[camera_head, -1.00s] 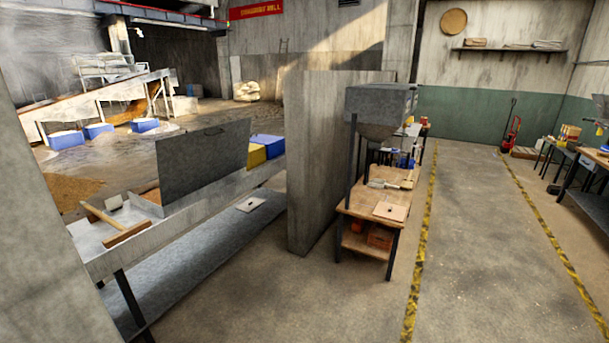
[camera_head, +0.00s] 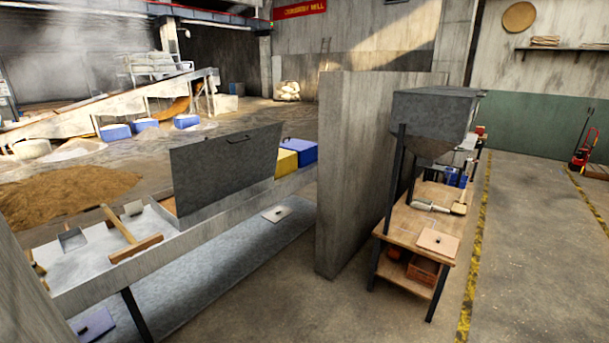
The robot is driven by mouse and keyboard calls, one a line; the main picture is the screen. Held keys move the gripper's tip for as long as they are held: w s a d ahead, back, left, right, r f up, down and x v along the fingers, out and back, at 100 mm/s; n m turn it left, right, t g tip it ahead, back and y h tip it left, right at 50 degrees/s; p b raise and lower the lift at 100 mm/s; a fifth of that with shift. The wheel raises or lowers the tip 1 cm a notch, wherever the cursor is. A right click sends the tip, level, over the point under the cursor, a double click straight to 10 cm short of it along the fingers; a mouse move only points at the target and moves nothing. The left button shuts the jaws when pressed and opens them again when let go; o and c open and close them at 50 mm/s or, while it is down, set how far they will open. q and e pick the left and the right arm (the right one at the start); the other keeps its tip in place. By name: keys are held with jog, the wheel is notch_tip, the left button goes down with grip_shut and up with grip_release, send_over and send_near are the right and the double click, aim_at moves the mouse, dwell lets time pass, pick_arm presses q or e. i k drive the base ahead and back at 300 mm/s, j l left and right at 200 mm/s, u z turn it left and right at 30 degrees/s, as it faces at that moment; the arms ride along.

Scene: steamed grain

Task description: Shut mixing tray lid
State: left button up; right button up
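The mixing tray (camera_head: 215,232) is a long grey trough on legs at the left of the head view. Its lid (camera_head: 222,175), a flat grey metal panel with a dark handle (camera_head: 240,139) at its top edge, stands raised, close to upright. A wooden rake-like tool (camera_head: 128,236) lies across the tray's near part, left of the lid. Neither of my grippers is in view.
A concrete partition (camera_head: 365,170) stands right of the tray. Beyond it is a wooden workbench (camera_head: 400,222) under a grey hopper (camera_head: 432,112). Blue and yellow bins (camera_head: 287,162) sit behind the lid. Open floor (camera_head: 330,305) lies in front.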

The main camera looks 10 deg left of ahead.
aim_at(206, 173)
jog(key=i+l+u, duration=0.1)
jog(key=i+u, duration=0.35)
jog(key=i+l+u, duration=0.35)
jog(key=i+u, duration=0.15)
jog(key=i, duration=0.05)
